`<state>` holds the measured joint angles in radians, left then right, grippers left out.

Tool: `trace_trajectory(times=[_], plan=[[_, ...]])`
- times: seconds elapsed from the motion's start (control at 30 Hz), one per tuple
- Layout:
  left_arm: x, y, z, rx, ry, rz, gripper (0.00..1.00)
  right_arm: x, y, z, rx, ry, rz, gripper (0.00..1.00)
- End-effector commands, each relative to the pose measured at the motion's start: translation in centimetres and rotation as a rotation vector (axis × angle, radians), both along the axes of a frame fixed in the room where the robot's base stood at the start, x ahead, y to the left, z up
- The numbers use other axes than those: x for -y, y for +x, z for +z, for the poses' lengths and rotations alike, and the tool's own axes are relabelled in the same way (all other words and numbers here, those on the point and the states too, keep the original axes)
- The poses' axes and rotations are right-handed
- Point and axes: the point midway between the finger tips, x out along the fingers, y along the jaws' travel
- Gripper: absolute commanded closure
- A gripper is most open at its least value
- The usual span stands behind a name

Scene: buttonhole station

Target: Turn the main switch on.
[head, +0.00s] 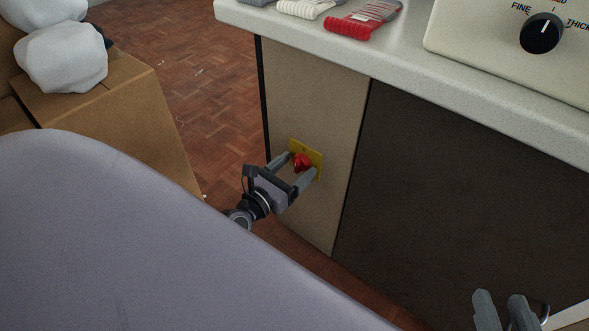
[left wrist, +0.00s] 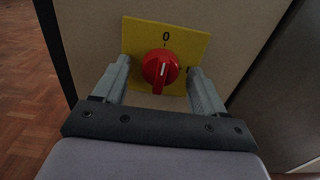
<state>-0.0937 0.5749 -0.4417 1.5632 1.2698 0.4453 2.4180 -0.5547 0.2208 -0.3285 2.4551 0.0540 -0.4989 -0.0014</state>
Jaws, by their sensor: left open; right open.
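The main switch is a red rotary knob (head: 302,161) on a yellow plate (head: 318,157) on the beige cabinet front. In the left wrist view the knob (left wrist: 160,68) has its white mark pointing up toward the "0" on the yellow plate (left wrist: 139,31). A second marking at the plate's right is partly hidden by a finger. My left gripper (head: 294,169) is open, with one finger on each side of the knob; in the left wrist view its fingers (left wrist: 160,82) look apart from the knob. My right gripper (head: 500,300) is open and empty at the lower right.
A pale worktop (head: 400,50) overhangs the cabinet. It carries a machine with a black dial (head: 541,33) and a red-and-grey item (head: 362,18). A cardboard box (head: 110,115) with white bundles stands at the left. A dark panel (head: 460,190) lies right of the switch.

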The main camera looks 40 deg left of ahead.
Motion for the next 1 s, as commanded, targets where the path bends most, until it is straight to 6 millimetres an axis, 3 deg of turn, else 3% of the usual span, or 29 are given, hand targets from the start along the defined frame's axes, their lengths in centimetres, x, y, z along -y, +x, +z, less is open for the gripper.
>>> trace_trajectory(times=[0.27,0.47,0.77,1.0], plan=[[0.04,0.21,0.00,-0.001,0.000,-0.001,0.29,0.03,0.00,0.03,0.003,-0.001,-0.001,0.57],[0.03,0.18,0.00,0.000,0.000,0.000,0.85,0.03,0.00,0.03,0.003,-0.001,-0.001,0.57],[0.03,0.16,0.00,0.002,0.024,0.000,0.85,0.02,-0.01,0.10,0.001,0.000,0.000,0.57],[0.06,0.13,0.00,0.010,0.140,0.000,0.85,-0.05,-0.06,0.16,-0.008,0.004,0.003,0.57]])
